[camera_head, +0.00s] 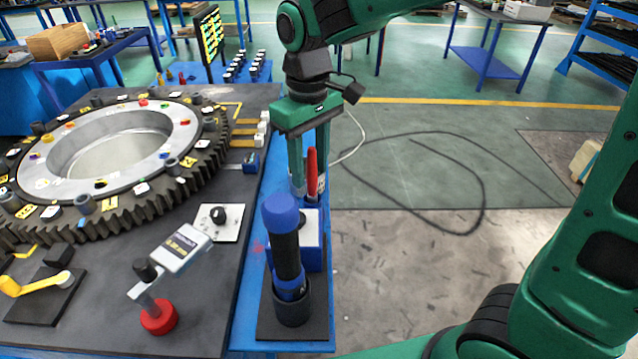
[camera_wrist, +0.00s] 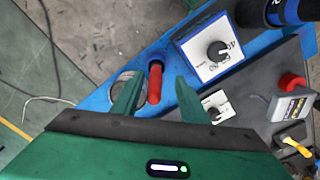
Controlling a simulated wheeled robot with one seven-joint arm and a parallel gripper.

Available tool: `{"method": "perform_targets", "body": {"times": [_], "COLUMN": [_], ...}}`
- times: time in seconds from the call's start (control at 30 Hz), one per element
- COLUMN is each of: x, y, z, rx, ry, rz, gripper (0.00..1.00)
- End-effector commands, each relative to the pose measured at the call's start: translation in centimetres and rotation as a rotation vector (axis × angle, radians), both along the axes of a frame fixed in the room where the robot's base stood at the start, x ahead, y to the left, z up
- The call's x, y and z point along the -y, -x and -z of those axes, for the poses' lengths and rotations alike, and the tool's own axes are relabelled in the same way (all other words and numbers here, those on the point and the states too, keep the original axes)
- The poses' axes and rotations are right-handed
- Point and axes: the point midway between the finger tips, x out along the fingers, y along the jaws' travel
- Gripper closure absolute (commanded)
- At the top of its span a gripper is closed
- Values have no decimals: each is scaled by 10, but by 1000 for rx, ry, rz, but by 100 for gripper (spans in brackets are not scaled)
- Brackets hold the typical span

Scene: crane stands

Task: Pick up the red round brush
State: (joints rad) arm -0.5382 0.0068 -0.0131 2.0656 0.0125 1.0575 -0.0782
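The red round brush (camera_head: 312,173) stands upright at the right side of the blue bench strip, close to my gripper (camera_head: 310,182). In the wrist view the red brush (camera_wrist: 155,84) shows as a red rod between the two green fingers of my gripper (camera_wrist: 157,82). The fingers are apart, with a visible gap on each side of the rod. My gripper points down from above. The brush's lower end is hidden in the head view, and I cannot tell whether bristles show.
A black and blue cylindrical tool (camera_head: 286,245) stands in a dark holder in front. A white-topped blue dial box (camera_wrist: 211,46) sits beside the brush. A large toothed ring (camera_head: 112,150) lies on the dark table to the left. The floor to the right is open, with a black cable.

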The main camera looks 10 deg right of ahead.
Motion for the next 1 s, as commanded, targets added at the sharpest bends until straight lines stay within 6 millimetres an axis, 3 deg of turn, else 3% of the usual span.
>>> {"method": "perform_targets", "body": {"times": [0.3, 0.63, 0.8, 1.0], "x": [5, 5, 5, 5], "y": [-3, -4, -4, -3], "z": [41, 47, 47, 47], "rx": [-2, 0, 0, 0], "ry": [2, 0, 0, 0], "rz": [0, 0, 0, -1], "gripper": [60, 60, 99, 100]}}
